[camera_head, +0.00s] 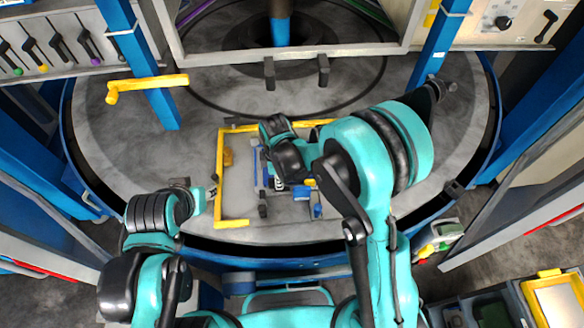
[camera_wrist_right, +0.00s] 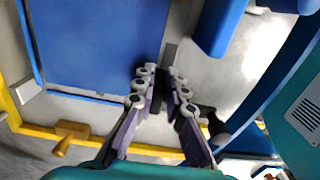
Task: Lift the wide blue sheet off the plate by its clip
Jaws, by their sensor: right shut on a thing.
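The wide blue sheet (camera_wrist_right: 95,45) fills the upper left of the right wrist view, flat and face-on. In the head view my right arm hides most of it. The grey plate (camera_head: 238,192) lies inside a yellow frame. My right gripper (camera_wrist_right: 163,80) has its fingertips close together at the sheet's right edge, shut on a small part that they largely hide, seemingly the clip. I cannot tell whether the sheet touches the plate. In the head view my right gripper (camera_head: 279,184) is over the plate. My left gripper (camera_head: 211,193) is by the frame's left side; its jaws are too small to read.
The yellow frame (camera_head: 219,165) edges the work area on the round grey table (camera_head: 120,150). Another blue piece (camera_wrist_right: 215,25) is right of the fingers in the wrist view. Blue posts (camera_head: 140,60) stand at the back left and right.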

